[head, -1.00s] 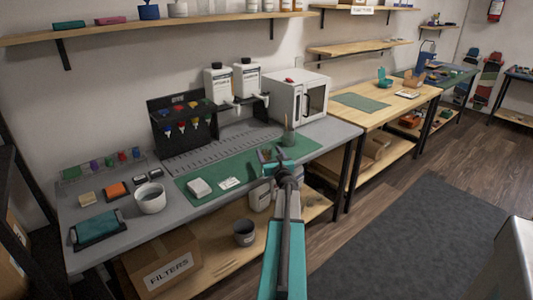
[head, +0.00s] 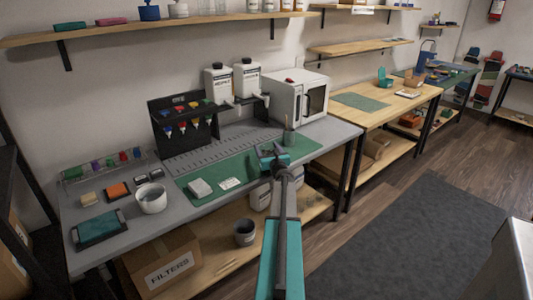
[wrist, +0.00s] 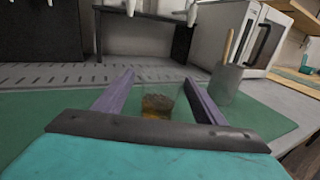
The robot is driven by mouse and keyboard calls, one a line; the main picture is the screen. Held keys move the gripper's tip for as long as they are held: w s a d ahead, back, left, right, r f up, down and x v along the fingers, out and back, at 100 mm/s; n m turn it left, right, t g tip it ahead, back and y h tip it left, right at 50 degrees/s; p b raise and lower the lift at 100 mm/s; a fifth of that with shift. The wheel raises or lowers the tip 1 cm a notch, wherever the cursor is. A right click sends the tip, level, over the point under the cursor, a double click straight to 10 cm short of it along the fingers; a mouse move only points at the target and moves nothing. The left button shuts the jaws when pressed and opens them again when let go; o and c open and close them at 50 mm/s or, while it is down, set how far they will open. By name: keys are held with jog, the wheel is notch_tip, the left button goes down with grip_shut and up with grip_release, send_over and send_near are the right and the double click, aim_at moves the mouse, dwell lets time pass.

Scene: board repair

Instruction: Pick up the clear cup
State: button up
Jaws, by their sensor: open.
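A small clear cup (wrist: 160,101) with brown-amber contents stands on the green mat (wrist: 45,115) in the wrist view. My gripper (wrist: 159,80) is open, its two purple fingers on either side of the cup, with gaps showing. The cup's lower part is hidden behind the dark edge of my gripper. In the head view my gripper (head: 269,151) is low over the right part of the mat (head: 216,171), and I cannot make out the cup clearly there.
A grey holder (wrist: 226,82) with a wooden stick stands just right of my gripper. Behind are a slotted grey strip (head: 215,148), a dark rack (head: 182,122), pump bottles (head: 247,80) and a white oven-like box (head: 290,97). The mat's middle is mostly clear.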

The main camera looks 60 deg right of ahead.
jog(key=shift+c, duration=0.4)
jog(key=c, duration=1)
jog(key=shift+c, duration=0.2)
jog(key=shift+r, duration=0.35)
jog(key=shift+r, duration=1.45)
jog(key=shift+s+d+r+b+v, duration=0.15)
jog(key=shift+s+d+r+v, duration=0.15)
jog(key=shift+v, duration=2.3)
jog(key=shift+s+d+r+b+v, duration=0.2)
jog(key=shift+s+d+v, duration=0.2)
jog(key=shift+v, duration=2.2)
jog(key=shift+s+d+r+b+v, duration=0.15)
jog(key=shift+s+d+r+v, duration=0.2)
jog(key=shift+v, duration=2.25)
jog(key=shift+c, duration=0.2)
jog(key=shift+f, duration=0.15)
